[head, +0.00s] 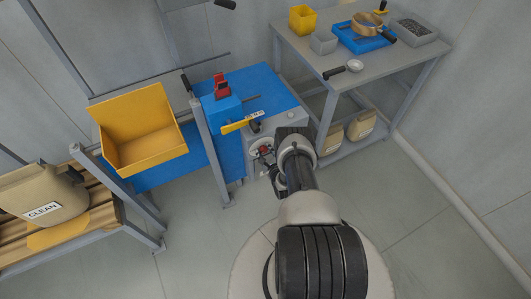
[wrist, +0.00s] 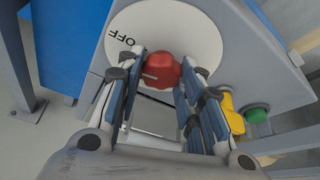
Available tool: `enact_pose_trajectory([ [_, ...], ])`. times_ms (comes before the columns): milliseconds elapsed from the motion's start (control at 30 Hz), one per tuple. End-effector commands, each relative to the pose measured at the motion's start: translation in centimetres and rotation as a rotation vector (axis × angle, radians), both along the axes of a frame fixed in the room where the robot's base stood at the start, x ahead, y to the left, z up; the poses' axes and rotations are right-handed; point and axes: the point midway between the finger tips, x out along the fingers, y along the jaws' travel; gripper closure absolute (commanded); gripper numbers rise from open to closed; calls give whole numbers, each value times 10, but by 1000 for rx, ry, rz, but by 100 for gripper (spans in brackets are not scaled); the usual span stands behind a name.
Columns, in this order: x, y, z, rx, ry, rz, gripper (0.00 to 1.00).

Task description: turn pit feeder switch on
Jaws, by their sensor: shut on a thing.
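The pit feeder switch is a red rotary knob (wrist: 162,70) on a round white plate (wrist: 190,25) in the wrist view. The word OFF shows at the plate's upper left, and a pale mark shows on the knob's left side. My gripper (wrist: 162,60) is shut on the knob, one finger on each side. In the head view my gripper (head: 268,158) is at the front of the grey control box (head: 291,131), covering much of it; a little red shows there.
A green button (wrist: 256,114) and a yellow part (wrist: 231,113) sit right of the switch. In the head view, a yellow lever (head: 238,124), a yellow bin (head: 142,128) and a blue machine (head: 262,87) are near the box. A grey workbench (head: 350,88) stands at the upper right.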

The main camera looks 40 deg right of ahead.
Motion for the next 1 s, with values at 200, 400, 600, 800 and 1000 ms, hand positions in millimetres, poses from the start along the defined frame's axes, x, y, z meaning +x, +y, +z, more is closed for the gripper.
enact_pose_trajectory([
  [200,0,2,-1,-193,47,1,90],
  [400,0,3,-2,-369,90,1,90],
  [600,0,3,-3,-517,126,1,90],
  [800,0,2,-2,-621,152,1,90],
  [1000,0,2,-1,-680,166,0,90],
])
